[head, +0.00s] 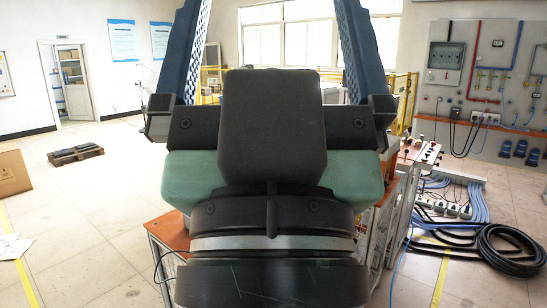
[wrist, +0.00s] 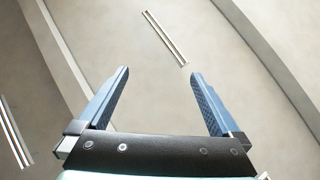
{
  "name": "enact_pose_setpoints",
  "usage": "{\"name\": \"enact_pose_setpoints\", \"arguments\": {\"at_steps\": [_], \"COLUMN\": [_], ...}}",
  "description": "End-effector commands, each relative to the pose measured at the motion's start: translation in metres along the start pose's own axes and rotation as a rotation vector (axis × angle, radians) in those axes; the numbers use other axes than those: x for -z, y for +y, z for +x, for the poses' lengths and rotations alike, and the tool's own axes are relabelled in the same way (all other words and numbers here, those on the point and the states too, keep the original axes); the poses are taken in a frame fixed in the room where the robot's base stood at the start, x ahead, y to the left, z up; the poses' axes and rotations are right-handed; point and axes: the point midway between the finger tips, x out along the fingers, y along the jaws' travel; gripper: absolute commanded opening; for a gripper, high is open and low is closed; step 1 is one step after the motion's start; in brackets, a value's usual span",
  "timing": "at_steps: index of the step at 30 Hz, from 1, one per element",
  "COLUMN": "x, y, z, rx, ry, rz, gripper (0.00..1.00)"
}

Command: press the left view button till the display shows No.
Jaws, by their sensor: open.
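My gripper (head: 270,20) fills the middle of the head view, close to the camera. Its two blue fingers stand wide apart, point up and run out of the top edge. In the wrist view my gripper (wrist: 159,74) is open, with nothing between the fingers. I cannot make out the left view button or the display in either view. An orange-topped bench (head: 168,232) shows in part behind my gripper, which hides most of it.
A unit with red knobs (head: 418,155) stands right of my gripper. Thick black cable (head: 510,262) and blue cables (head: 472,198) lie on the right floor. A wooden pallet (head: 76,154) lies at the left. The left floor is largely clear. The wrist view shows a pale surface with a bright strip (wrist: 165,38).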

Motion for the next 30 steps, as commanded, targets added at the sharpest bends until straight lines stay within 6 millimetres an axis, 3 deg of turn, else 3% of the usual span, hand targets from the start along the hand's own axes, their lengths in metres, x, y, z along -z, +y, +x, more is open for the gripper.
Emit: {"name": "enact_pose_setpoints", "arguments": {"at_steps": [3, 19, 30], "x": [-0.0006, -0.0004, -0.0004], "y": [0.0, 0.0001, 0.0001], "z": [-0.0007, -0.0006, -0.0006], "rx": [0.0, 0.0, 0.0], "ry": [0.0, 0.0, 0.0], "rz": [0.0, 0.0, 0.0], "gripper": [0.98, 0.03, 0.0]}}
